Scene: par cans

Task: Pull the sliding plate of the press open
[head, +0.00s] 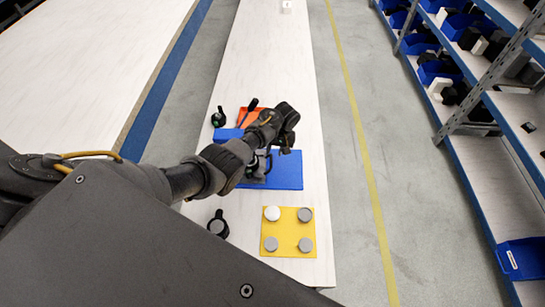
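A flat blue base (288,175) lies on the long pale table, with dark grey parts on it that look like the press (258,168). My arm covers much of it, and I cannot make out the sliding plate or whether it is open. My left gripper (286,148) hangs over the far edge of the blue base, at the end of the black arm from the left. Its fingers are too small and dark to tell whether they are open or touch anything. My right gripper is not in view.
A yellow plate (289,250) with several round grey and white cans lies nearer. A black round item (218,225) is left of it. An orange piece (242,117) and a black-green item (218,117) lie beyond the arm. Shelves with blue bins (525,258) stand right.

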